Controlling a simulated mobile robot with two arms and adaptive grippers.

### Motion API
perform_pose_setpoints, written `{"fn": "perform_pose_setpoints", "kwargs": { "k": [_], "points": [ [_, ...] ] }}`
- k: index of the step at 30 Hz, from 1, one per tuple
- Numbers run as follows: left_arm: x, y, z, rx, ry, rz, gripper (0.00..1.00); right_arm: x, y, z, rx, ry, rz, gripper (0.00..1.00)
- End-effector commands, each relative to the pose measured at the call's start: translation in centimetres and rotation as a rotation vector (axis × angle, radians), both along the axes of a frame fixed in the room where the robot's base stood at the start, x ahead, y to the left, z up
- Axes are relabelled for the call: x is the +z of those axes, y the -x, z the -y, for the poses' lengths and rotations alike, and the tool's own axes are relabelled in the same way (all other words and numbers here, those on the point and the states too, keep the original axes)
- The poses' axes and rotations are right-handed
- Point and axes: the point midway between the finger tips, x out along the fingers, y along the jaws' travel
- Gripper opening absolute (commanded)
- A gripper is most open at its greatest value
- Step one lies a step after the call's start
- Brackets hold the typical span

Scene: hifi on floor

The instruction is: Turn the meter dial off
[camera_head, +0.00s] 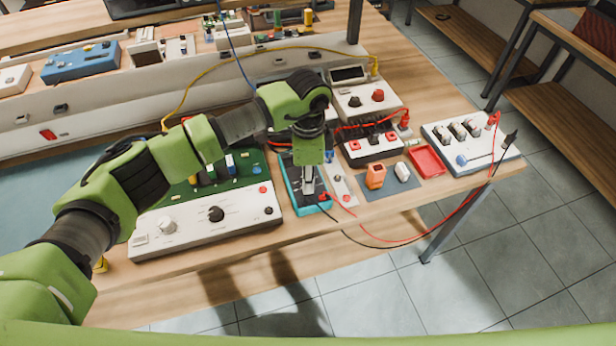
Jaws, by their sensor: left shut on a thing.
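The meter (291,185) is a dark handheld unit with a teal edge. It lies near the front edge of the wooden workbench, with a red and a black lead at its lower end. My left gripper (308,186) points straight down over the meter's face and is shut at the place of the dial. The dial itself is hidden behind the gripper, so its setting cannot be read. My right gripper is not in view.
A white control panel with knobs (190,226) and a green circuit board stand left of the meter. An orange block (375,176), a red tray (426,161) and a white switch box (470,150) lie to the right. Red and black leads loop past the bench's front edge.

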Motion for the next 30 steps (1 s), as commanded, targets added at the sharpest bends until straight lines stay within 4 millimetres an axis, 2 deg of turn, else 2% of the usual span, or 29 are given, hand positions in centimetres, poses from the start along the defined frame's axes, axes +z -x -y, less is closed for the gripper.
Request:
{"fn": "perform_pose_setpoints", "kwargs": {
  "k": [9, 22, 23, 24, 25, 30],
  "points": [
    [0.16, -0.14, -0.01, 0.085, 0.001, 0.004, 0.00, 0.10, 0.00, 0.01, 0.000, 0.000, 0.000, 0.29],
    [0.13, -0.11, -0.04, 0.093, 0.000, 0.003, 0.00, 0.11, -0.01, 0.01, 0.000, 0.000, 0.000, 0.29],
    [0.13, -0.11, -0.04, 0.093, 0.000, 0.002, 0.21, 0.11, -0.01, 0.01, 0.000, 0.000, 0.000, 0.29],
    [0.13, -0.10, -0.05, 0.093, 0.000, 0.002, 0.31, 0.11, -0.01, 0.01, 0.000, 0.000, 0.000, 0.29],
    [0.12, -0.10, -0.04, 0.093, 0.000, 0.002, 0.35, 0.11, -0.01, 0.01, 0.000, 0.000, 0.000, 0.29],
    [0.07, -0.06, -0.03, 0.092, 0.000, 0.001, 0.35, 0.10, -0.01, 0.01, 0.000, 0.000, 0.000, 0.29]
  ]
}}
